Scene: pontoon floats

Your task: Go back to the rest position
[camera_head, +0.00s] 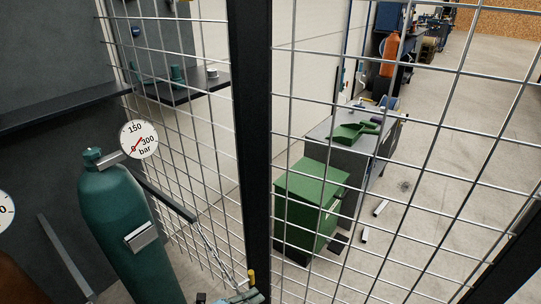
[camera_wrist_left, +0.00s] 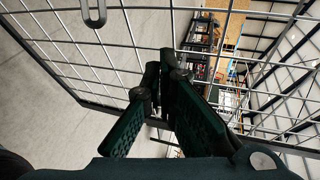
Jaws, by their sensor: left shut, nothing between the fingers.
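My left gripper (camera_wrist_left: 160,75) shows in the left wrist view as two dark green fingers. Their tips come together with nothing between them. Wire mesh lies behind the fingers, and I cannot tell how close it is. In the head view a small teal and yellow part (camera_head: 249,288) shows at the bottom edge, mostly cut off; I cannot tell its exact form. My right gripper is not in view.
A teal gas cylinder (camera_head: 127,228) with a round gauge (camera_head: 139,139) stands at the left. A dark post (camera_head: 254,130) and wire mesh cross the head view. Beyond the mesh are a green bin (camera_head: 308,196) and a grey bench (camera_head: 340,152). A chain (camera_head: 215,248) hangs near the post.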

